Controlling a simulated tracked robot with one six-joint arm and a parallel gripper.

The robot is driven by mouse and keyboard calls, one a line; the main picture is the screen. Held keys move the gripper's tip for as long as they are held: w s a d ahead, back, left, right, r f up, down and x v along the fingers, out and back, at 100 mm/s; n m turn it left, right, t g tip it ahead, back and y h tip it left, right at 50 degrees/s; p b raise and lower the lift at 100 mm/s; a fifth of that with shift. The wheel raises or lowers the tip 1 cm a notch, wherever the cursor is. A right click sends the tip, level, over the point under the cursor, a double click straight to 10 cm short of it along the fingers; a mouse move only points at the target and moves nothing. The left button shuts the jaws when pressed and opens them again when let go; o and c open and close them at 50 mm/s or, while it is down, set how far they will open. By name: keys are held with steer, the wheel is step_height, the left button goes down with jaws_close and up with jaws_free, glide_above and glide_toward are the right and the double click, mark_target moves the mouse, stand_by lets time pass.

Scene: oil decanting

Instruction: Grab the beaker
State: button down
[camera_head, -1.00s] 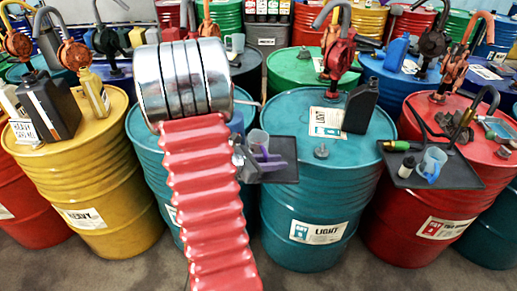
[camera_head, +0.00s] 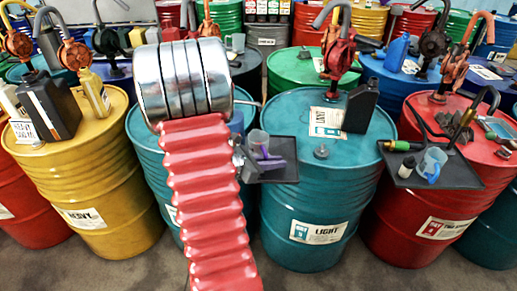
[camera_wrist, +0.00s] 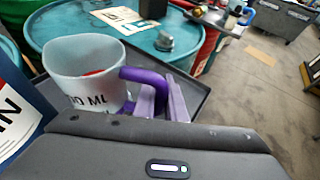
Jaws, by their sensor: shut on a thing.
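The beaker (camera_head: 257,142) is a translucent white cup with a purple handle, at the black tray (camera_head: 284,172) by the teal drum marked LIGHT. In the wrist view the beaker (camera_wrist: 80,72) is upright, with "ML" lettering on its front and a reddish patch inside. Its purple handle (camera_wrist: 142,76) points toward the fingers. My gripper (camera_wrist: 165,98) is shut on the handle; in the head view my gripper (camera_head: 252,162) is small and partly hidden behind my red arm cover. I cannot tell whether the beaker's base touches the tray.
A black bottle (camera_head: 361,105) and a loose cap (camera_head: 321,151) stand on the teal drum (camera_head: 300,200). A second beaker with a blue handle (camera_head: 432,163) sits on another black tray (camera_head: 465,178) to the right. A blue container (camera_wrist: 15,105) is close at left.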

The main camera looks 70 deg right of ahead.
steer(key=shift+r, duration=0.15)
steer(key=shift+r, duration=1.75)
steer(key=w+a, duration=0.1)
steer(key=a, duration=0.8)
steer(key=w+a, duration=0.2)
steer(key=a, duration=0.6)
steer(key=shift+w+a+f, duration=0.15)
steer(key=shift+w+a, duration=0.1)
steer(key=shift+a, duration=0.1)
steer(key=shift+w, duration=0.1)
